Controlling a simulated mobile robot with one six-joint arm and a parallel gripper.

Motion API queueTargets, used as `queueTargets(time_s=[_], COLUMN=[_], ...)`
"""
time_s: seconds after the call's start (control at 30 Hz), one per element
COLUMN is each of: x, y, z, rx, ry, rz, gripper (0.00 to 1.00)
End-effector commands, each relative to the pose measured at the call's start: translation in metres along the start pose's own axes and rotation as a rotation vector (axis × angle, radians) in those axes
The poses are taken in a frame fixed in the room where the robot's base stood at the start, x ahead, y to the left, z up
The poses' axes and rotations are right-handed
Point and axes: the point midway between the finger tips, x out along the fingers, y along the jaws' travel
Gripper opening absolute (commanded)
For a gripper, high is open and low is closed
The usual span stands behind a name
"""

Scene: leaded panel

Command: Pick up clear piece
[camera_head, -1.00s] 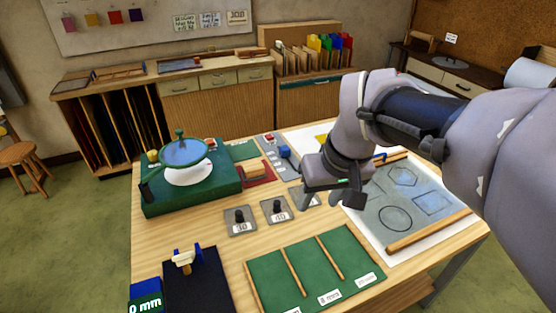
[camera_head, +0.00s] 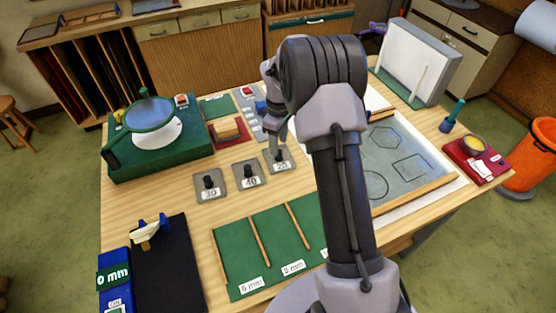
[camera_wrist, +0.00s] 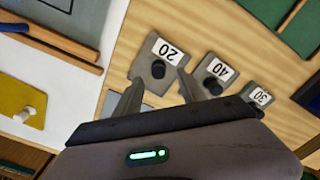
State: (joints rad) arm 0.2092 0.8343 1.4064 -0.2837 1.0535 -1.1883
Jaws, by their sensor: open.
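In the head view my gripper (camera_head: 273,125) hangs just behind that plate (camera_head: 281,160), partly hidden by my arm. I see nothing held between the fingers. A pale blue-grey flat piece (camera_wrist: 112,104) shows beside the left finger in the wrist view, partly hidden; I cannot tell if it is the clear piece. A yellow piece (camera_wrist: 20,100) with a white knob lies on white board at the left of the wrist view.
A green sorting tray (camera_head: 236,262) lies in front. The leaded panel (camera_head: 400,148) with wooden strips is at right. A green box with a round lens (camera_head: 150,113) stands at left.

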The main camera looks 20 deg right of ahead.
Motion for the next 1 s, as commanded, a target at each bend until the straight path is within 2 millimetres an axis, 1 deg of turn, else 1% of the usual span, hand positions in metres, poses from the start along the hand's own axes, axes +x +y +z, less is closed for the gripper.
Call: queueTargets(time_s=[0.07,0.23,0.3,0.47,0.5,0.57,0.6,0.67,0.73,1.0], x=[0.009,0.044,0.052,0.051,0.051,0.051,0.051,0.051,0.051,0.05], y=[0.0,0.001,0.001,0.002,0.002,0.002,0.002,0.002,0.002,0.002], z=[0.0,-0.002,-0.002,-0.002,-0.002,-0.002,-0.002,-0.002,-0.002,-0.002], rx=[0.0,0.0,0.0,0.001,0.001,0.0,0.001,0.001,0.001,0.0], ry=[-0.001,-0.001,0.0,0.001,0.001,0.0,0.0,0.0,0.0,0.001], rz=[-0.002,-0.003,-0.001,0.0,0.0,0.0,0.0,0.0,0.0,0.0], gripper=[0.47,0.47,0.47,0.47,0.45,0.34,0.26,0.14,0.0,0.0])
